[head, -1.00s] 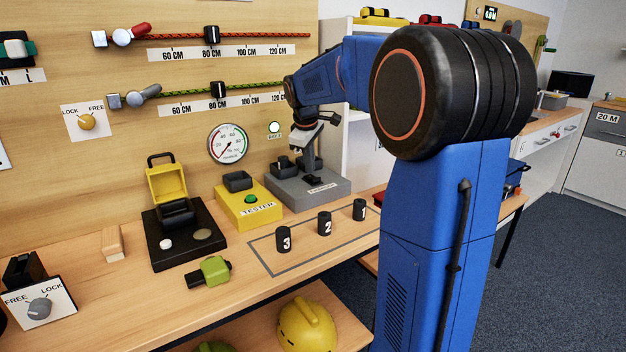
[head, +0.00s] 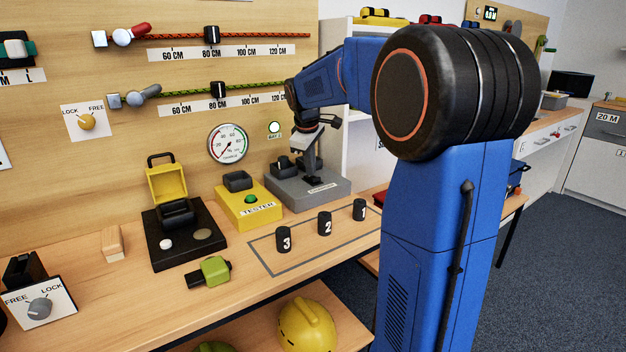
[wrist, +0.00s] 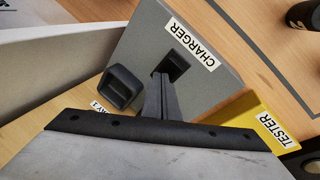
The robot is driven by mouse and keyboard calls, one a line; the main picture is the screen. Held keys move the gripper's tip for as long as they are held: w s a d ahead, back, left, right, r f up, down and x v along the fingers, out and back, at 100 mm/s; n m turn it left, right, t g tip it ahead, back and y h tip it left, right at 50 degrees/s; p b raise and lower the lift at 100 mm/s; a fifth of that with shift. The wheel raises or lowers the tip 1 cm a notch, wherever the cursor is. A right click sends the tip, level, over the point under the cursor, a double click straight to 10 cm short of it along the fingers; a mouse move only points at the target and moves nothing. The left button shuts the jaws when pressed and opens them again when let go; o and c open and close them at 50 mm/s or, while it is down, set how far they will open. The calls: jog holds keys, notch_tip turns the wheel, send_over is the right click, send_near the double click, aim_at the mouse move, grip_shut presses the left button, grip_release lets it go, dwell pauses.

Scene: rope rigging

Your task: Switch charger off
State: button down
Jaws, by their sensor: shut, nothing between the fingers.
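The charger (head: 290,200) is a grey box on the bench against the wall panel, with its label on the front edge of its top. In the wrist view the charger (wrist: 150,35) shows a black switch (wrist: 177,62) beside the CHARGER label. My gripper (head: 314,180) points down over the charger in the head view. Its fingers (wrist: 160,78) are shut and empty, with the tips close to the switch in the wrist view. I cannot tell whether they touch it. The fingers hide the switch in the head view, so its position is unclear there.
A black cup-like bay (wrist: 122,88) stands next to the fingers. The yellow tester (head: 245,210) is just left of the charger. Numbered black cylinders (head: 325,224) stand in front. A white cabinet side (head: 352,150) rises to the right. A lit round lamp (head: 275,128) is on the wall.

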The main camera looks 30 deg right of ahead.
jog(key=shift+s+f, duration=0.5)
jog(key=shift+f, duration=0.3)
dwell(1.2)
jog(key=shift+w+d+r, duration=0.1)
jog(key=shift+w+r, duration=0.45)
jog(key=shift+r, duration=0.1)
jog(key=shift+w+r, duration=0.1)
jog(key=shift+r, duration=0.05)
jog(key=shift+w+r, duration=0.4)
jog(key=shift+r, duration=0.35)
jog(key=shift+w+r, duration=0.45)
jog(key=shift+r, duration=0.25)
jog(key=shift+w+r, duration=0.4)
jog(key=shift+r, duration=0.35)
